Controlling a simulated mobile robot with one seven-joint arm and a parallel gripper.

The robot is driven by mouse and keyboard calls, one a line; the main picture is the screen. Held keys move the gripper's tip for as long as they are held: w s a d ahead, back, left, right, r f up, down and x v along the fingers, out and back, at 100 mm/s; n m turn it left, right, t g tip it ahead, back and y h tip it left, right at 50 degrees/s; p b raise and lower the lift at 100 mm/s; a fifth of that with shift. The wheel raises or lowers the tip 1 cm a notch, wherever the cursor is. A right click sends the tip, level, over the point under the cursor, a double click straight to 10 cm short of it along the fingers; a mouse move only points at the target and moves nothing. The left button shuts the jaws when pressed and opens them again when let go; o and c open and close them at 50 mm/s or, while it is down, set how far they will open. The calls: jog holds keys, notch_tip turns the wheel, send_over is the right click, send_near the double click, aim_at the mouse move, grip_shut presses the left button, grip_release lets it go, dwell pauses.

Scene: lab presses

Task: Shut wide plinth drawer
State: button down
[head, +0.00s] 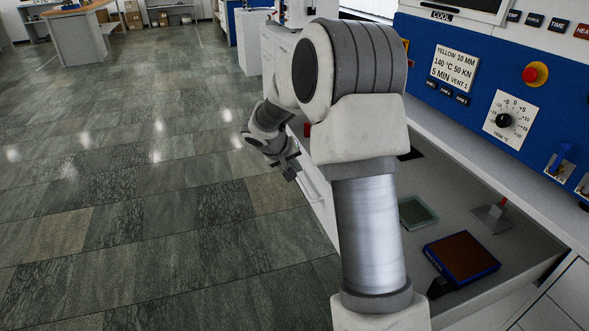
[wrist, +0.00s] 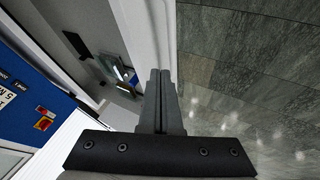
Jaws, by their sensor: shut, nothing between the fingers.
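The wide plinth drawer appears to be the pulled-out, grey-floored tray with a white front (head: 322,204) below the blue press panel. Its white edge (wrist: 160,35) also shows in the wrist view, running up past my fingers. My gripper (head: 290,172) is shut and empty, at the outer side of the white front in the head view. In the wrist view the two fingers (wrist: 160,72) are together, with their tips over or against the white edge; I cannot tell whether they touch. My arm hides much of the drawer's middle and far part.
A green glass plate (head: 417,213), a blue-framed brown block (head: 462,257) and a grey stand with a red tip (head: 492,216) lie on the grey surface. The blue control panel (head: 480,85) stands to the right. Tiled floor (head: 130,200) on the left is clear.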

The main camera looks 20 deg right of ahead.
aim_at(309, 181)
jog(key=b+x, duration=0.1)
jog(key=x, duration=0.6)
jog(key=shift+w+d+f+b, duration=0.15)
jog(key=shift+f+b, duration=0.1)
jog(key=shift+b, duration=0.15)
